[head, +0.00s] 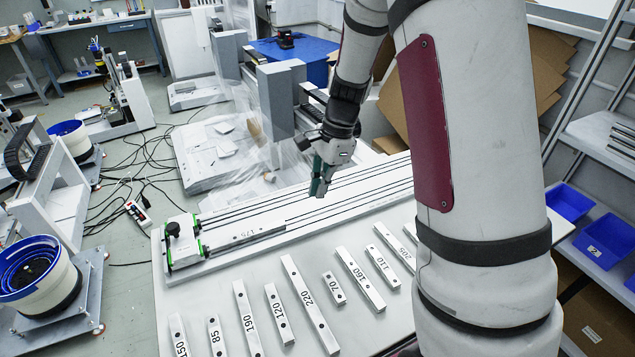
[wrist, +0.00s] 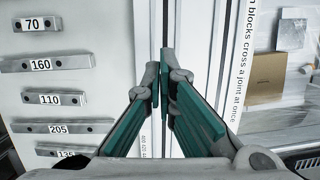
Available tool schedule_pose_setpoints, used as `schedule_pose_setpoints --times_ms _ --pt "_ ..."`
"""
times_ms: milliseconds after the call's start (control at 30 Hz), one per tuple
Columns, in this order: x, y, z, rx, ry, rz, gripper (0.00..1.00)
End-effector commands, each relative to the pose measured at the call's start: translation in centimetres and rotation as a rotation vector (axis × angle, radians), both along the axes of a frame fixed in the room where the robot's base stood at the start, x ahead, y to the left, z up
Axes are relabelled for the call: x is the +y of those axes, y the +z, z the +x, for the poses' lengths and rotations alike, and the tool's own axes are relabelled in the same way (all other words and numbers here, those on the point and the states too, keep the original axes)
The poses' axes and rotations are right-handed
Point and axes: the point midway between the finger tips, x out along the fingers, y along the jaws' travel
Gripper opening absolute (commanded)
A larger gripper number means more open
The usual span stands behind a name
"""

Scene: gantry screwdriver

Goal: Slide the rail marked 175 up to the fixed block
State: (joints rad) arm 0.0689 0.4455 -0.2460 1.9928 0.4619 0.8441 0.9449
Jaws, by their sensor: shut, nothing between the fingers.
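The rail marked 175 (head: 247,237) is a pale bar lying lengthwise on the slotted track plate (head: 375,188), toward its left end. The fixed block (head: 182,243), with a black knob and green edges, stands at the left end of the track. The rail's left end is close to the block; I cannot tell if they touch. My gripper (head: 319,192) is shut and empty above the track, to the right of the rail's right end. In the wrist view its green fingers (wrist: 164,78) are together over the track, and the rail 175 does not show there.
Several numbered rails lie on the table in front of the track, among them 220 (head: 308,303), 160 (head: 359,279) and 70 (head: 333,288). A grey upright column (head: 276,98) stands behind the track. Blue bins (head: 608,240) sit on the right. The track right of the rail is clear.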

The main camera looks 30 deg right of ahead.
Motion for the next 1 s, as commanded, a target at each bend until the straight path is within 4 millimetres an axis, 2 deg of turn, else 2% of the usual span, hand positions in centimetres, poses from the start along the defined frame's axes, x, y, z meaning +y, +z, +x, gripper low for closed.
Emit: schedule_pose_setpoints --times_ms 33,300,433,600,1000 --pt "0.3 -1.3 -0.1 0.005 0.001 0.001 0.00" --pt "1.5 -6.3 0.0 0.003 0.002 0.001 0.00" --pt "3.7 -6.2 -0.1 0.000 0.007 0.001 0.00" --pt "5.1 -6.1 0.0 0.000 0.004 0.000 0.00" --pt "5.5 -6.1 0.0 0.000 0.002 0.000 0.00"
